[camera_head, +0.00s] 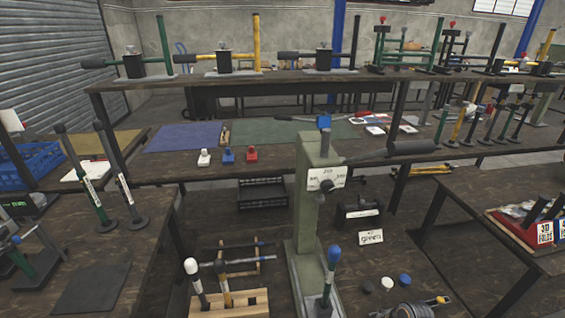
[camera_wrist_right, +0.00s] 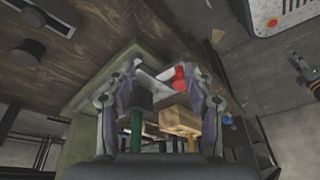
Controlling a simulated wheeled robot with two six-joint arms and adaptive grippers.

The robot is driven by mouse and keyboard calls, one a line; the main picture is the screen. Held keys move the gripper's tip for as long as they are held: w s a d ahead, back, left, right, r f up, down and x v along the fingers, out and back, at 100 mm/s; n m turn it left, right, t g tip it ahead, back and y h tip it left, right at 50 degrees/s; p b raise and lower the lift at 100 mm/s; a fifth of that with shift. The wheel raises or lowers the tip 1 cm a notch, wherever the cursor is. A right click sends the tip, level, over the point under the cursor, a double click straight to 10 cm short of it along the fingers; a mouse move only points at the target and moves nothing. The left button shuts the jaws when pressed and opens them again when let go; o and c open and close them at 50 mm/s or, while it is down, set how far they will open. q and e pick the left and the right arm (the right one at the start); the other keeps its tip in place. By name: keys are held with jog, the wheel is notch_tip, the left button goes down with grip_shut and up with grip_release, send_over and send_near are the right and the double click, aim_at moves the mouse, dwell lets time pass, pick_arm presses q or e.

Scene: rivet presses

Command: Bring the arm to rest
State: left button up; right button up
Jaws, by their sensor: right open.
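In the right wrist view my right gripper (camera_wrist_right: 160,72) is open, its two fingers spread on either side of the picture's middle. Beyond and between the fingers show a dark cylinder (camera_wrist_right: 140,99) on a green post, a red knob (camera_wrist_right: 180,78) and a wooden block (camera_wrist_right: 180,121). I see nothing gripped, and how far these things are from the fingers is hard to tell. Neither of my grippers shows in the head view. My left gripper is in no view.
A pale green press (camera_head: 312,205) stands at the middle front. Handles stand in a wooden rack (camera_head: 250,301) beside it. Behind are a bench with a blue mat (camera_head: 184,137) and a green mat (camera_head: 285,133). More presses line the back bench. A dark pad (camera_head: 92,288) lies front left.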

jog(key=s+d+f+m+h+p, duration=0.1)
jog(key=s+d+f+m, duration=0.1)
jog(key=s+f+m, duration=0.3)
jog(key=s+d+f+m+h+p, duration=0.1)
jog(key=s+d+f, duration=0.2)
jog(key=f, duration=0.5)
jog(key=s+a+f+m+h+p, duration=0.1)
jog(key=s+f, duration=0.4)
jog(key=s, duration=0.6)
jog(key=s+a+f+m+h+p, duration=0.1)
jog(key=s+f, duration=0.4)
jog(key=s, duration=0.6)
jog(key=shift+a+f+m+g+p, duration=0.25)
jog(key=shift+a+m+g+p, duration=0.15)
jog(key=shift+a+m, duration=0.55)
